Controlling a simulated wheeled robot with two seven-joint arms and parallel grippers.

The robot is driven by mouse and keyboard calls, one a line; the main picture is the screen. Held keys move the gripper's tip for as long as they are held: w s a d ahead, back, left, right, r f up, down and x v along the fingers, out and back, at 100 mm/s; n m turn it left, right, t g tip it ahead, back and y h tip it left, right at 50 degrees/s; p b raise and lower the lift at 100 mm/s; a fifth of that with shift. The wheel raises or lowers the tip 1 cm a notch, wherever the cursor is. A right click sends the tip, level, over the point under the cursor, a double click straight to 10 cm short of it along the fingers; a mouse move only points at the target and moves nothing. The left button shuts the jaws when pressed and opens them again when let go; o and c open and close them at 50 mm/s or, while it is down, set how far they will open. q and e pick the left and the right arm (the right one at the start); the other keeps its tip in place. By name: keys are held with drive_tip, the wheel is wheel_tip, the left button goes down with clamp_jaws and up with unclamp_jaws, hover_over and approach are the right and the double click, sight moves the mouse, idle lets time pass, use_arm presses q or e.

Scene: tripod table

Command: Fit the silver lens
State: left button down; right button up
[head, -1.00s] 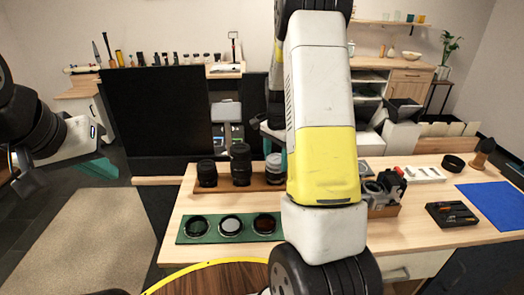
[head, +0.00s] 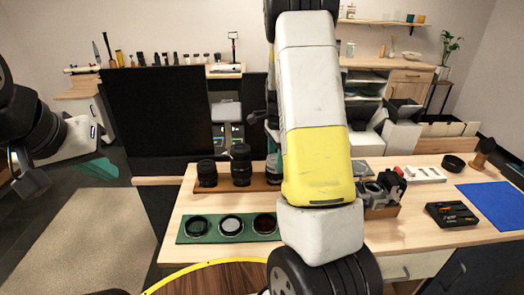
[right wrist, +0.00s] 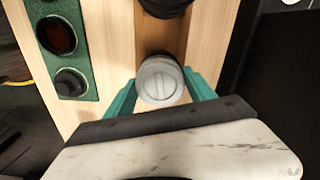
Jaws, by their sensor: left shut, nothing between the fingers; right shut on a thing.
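The silver lens (right wrist: 160,82) shows end-on in the right wrist view, between the teal fingers of my right gripper (right wrist: 161,86), which is shut on it. In the head view the silver lens (head: 272,166) is partly hidden behind my right arm, at the right of the wooden lens tray (head: 223,187). I cannot tell whether it touches the tray. A grey camera (head: 373,188) sits right of the arm. My left gripper (head: 101,169) is shut and empty, over the floor left of the table.
A short black lens (head: 206,173) and a tall black lens (head: 241,165) stand on the tray. A green mat (head: 183,239) with round glass pieces lies in front. A black case (head: 451,215) and a blue mat (head: 490,204) are at the right.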

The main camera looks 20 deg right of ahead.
drive_tip(key=shift+s+f+m, duration=0.1)
drive_tip(key=shift+f+m, duration=0.05)
drive_tip(key=shift+m, duration=0.65)
drive_tip(key=o, duration=1.8)
drive_tip(key=shift+r, duration=3.6)
